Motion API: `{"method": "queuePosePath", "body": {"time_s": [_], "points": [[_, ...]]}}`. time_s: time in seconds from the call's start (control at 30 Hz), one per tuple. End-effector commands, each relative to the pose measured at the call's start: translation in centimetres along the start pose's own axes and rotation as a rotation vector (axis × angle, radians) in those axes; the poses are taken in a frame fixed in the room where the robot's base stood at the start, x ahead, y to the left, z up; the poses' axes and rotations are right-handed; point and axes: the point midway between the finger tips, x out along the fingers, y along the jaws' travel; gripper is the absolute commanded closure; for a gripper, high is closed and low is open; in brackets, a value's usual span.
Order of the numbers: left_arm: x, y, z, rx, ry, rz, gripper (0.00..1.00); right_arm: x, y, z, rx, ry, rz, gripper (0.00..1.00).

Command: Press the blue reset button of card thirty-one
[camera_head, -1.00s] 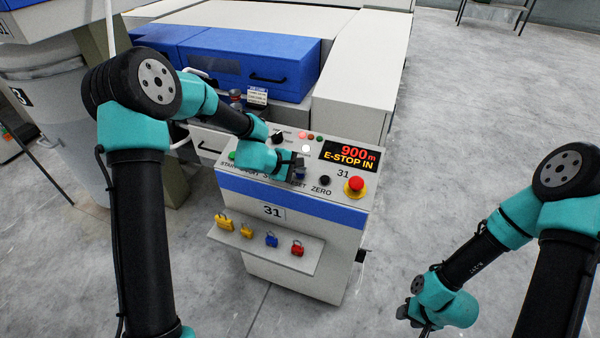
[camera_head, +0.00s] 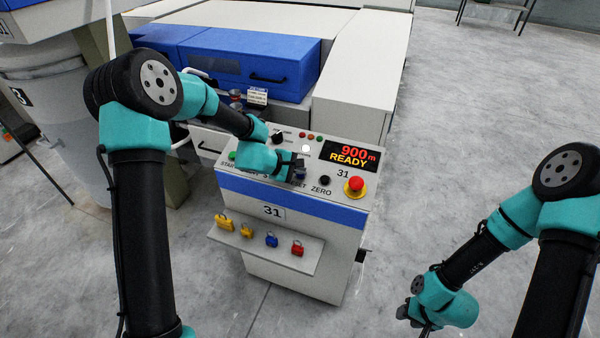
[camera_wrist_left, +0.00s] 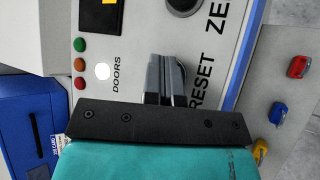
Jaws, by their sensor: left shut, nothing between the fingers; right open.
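The control panel of card thirty-one (camera_head: 335,192) carries the number 31 and a display (camera_head: 349,156) reading "900m READY". My left gripper (camera_head: 298,172) is shut and empty, with its fingertips down at the panel beside the RESET lettering. In the left wrist view the closed grey fingers (camera_wrist_left: 167,80) sit next to the word RESET. The blue reset button is mostly or wholly hidden by the fingers, so I cannot tell if they touch it. My right gripper (camera_head: 410,310) is low at the right, over the floor, away from the panel, and open.
A red emergency-stop button on a yellow base (camera_head: 355,186) and the black ZERO button (camera_head: 324,180) are right of my left gripper. A shelf (camera_head: 250,247) with several coloured padlocks sticks out below. A blue machine cover (camera_head: 245,60) stands behind. The right-hand floor is clear.

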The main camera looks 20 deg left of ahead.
Motion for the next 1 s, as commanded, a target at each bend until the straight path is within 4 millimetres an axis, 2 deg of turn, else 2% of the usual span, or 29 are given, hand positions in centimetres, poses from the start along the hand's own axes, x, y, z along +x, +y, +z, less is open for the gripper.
{"method": "queuePosePath", "body": {"time_s": [0.33, 0.77, 1.0], "points": [[-1.0, 0.7, 0.8, 0.0, 0.0, 0.0, 1.0, 0.0, 0.0, 0.0, 0.0, 0.0, 0.0, 0.57], [-1.3, 0.9, 0.9, 0.0, 0.0, 0.0, 1.0, 0.0, 0.0, 0.0, 0.0, 0.0, 0.0, 0.57], [-2.4, 1.8, 1.8, 0.002, 0.0, 0.001, 1.0, 0.0, 0.0, 0.0, 0.0, 0.0, 0.0, 0.57]]}}
